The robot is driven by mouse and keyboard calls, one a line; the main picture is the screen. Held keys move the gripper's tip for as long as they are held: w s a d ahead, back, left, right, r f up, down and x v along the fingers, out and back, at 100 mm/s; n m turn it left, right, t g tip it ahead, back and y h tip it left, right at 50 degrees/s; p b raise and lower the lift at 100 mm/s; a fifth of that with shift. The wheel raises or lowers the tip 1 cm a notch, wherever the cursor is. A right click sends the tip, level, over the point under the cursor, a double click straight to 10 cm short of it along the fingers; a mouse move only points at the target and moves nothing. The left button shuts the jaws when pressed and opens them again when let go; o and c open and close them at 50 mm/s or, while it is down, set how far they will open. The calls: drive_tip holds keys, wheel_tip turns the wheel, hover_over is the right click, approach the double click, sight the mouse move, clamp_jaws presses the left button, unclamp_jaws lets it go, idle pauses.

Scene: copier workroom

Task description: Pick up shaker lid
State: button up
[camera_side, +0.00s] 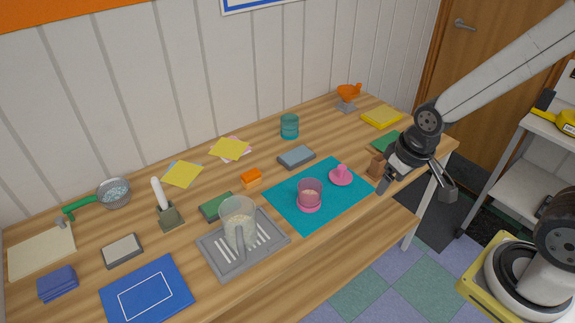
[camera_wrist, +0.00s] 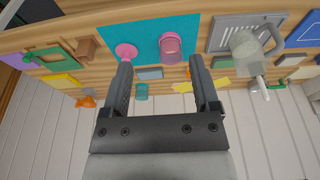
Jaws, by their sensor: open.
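The pink shaker lid (camera_side: 341,175), a flat disc with a raised knob, lies on the teal mat (camera_side: 286,214), near its upper right part. In the wrist view the lid (camera_wrist: 126,51) shows close to the left fingertip in the picture. A translucent pink cup (camera_side: 309,192) on a pink base stands on the mat to the left of the lid, apart from it. My gripper (camera_side: 418,190) is open and empty, to the right of the lid and above the table's right end. Both fingers also show in the wrist view (camera_wrist: 160,66).
A brown block (camera_side: 376,164) stands between the lid and my gripper. A grey eraser-like block (camera_side: 296,157) and teal glass (camera_side: 289,126) are behind the mat. A clear pitcher (camera_side: 238,218) stands on a grey tray (camera_side: 214,258) at left. The mat's front is bare.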

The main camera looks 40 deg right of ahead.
drive_tip(key=m+g, duration=0.2)
drive_tip(key=m, duration=1.3)
hover_over(343, 166)
drive_tip(key=f, duration=0.9)
drive_tip(key=a+f, duration=0.1)
drive_tip(key=f, duration=0.4)
drive_tip(key=shift+s, duration=0.2)
drive_tip(key=shift+w+d+f+m+g, duration=0.3)
drive_tip(key=shift+d+f+m, duration=0.15)
drive_tip(key=shift+f+m, duration=0.1)
drive_tip(key=shift+f, duration=0.1)
drive_tip(key=shift+f, duration=1.2)
drive_tip(key=shift+s, duration=0.1)
